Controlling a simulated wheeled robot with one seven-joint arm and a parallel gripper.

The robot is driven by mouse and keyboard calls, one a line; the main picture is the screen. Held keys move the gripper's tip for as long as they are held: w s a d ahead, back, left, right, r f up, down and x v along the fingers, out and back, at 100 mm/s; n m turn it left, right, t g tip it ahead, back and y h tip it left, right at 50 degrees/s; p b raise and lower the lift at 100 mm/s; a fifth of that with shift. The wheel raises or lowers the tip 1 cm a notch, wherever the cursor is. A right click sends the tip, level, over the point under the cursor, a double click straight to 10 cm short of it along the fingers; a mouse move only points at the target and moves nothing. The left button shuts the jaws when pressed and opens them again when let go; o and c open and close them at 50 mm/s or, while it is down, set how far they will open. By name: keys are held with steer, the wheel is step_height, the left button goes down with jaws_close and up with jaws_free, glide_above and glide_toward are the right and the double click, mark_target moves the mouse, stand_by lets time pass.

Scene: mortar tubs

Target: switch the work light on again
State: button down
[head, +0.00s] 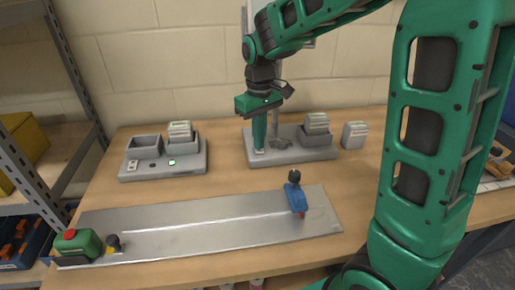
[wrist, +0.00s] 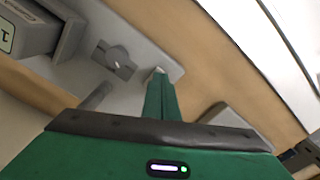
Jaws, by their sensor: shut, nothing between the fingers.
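My gripper (head: 259,150) points down with its green fingers together and empty. Its tips are at the left front corner of the right grey base (head: 325,153). A small pale patch (head: 259,152) shows right at the tips; I cannot tell whether it is a switch, or if they touch it. In the wrist view the closed fingers (wrist: 158,74) end over the same grey base (wrist: 140,92). A dark rotary knob (wrist: 118,59) sits beside them on that base. A thin post (head: 274,110) rises behind my gripper. My arm hides what it carries, so the lamp's state cannot be told.
The left grey base (head: 190,169) has a lit green button (head: 172,162) and tubs. A pale block (head: 354,134) stands right of the right base. Shelving stands left.

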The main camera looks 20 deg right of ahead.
steer(key=shift+f, duration=0.45)
stand_by(0.3)
step_height(320, 180, up, 7)
stand_by(0.9)
stand_by(0.4)
steer(key=s+d+f+m, duration=0.1)
steer(key=s+d+m, duration=0.2)
steer(key=s, duration=0.6)
steer(key=s+d+f+m, duration=0.2)
steer(key=s+d+m, duration=0.1)
steer(key=s+d, duration=0.5)
steer(key=s+d+f+m, duration=0.2)
steer(key=s+d+m, duration=0.2)
steer(key=s, duration=0.7)
steer(key=shift+s+d+f, duration=0.1)
steer(key=shift+s+d, duration=0.05)
steer(key=shift+d, duration=1)
